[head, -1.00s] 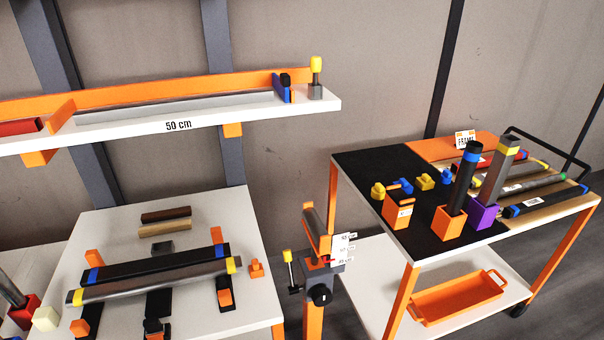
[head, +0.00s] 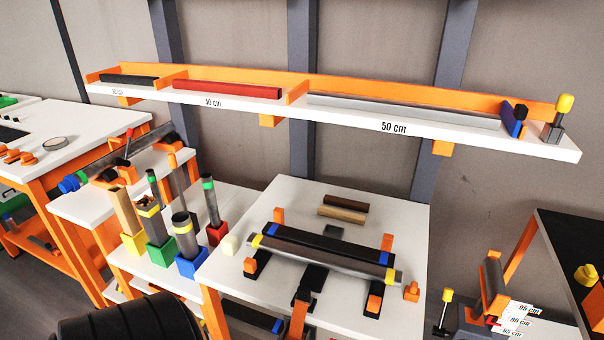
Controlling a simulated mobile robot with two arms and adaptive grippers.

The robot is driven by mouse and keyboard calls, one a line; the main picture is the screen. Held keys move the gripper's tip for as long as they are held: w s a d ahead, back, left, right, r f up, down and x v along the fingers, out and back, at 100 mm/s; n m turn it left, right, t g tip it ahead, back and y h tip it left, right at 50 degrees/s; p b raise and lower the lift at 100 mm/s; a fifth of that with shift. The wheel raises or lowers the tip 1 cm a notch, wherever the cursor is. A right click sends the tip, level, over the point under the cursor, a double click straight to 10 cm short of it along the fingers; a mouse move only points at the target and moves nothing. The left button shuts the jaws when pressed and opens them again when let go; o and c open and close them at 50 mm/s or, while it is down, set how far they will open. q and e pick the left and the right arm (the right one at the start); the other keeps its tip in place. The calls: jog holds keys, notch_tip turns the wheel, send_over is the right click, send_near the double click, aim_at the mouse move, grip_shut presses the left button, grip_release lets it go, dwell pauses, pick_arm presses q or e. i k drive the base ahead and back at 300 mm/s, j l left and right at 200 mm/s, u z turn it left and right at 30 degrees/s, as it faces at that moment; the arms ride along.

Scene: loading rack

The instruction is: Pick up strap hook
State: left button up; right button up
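A small orange piece (head: 411,292) stands at the right front edge of the white middle table (head: 375,210); it may be the strap hook, but it is too small to be sure. An orange strap-like part (head: 299,318) hangs at the table's front edge, below a black block. Two long bars, a black one (head: 325,244) and a grey one with yellow bands (head: 320,259), lie across black supports with orange uprights on this table.
A white shelf (head: 440,130) with an orange back runs above the table. Coloured holders with upright tubes, including a blue one (head: 192,263), stand left of the table. A clamp stand (head: 485,310) is at the lower right. Two short bars, one brown (head: 346,204), lie at the table's back.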

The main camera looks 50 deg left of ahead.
aim_at(303, 296)
jog(key=k+u, duration=0.15)
jog(key=u, duration=1.3)
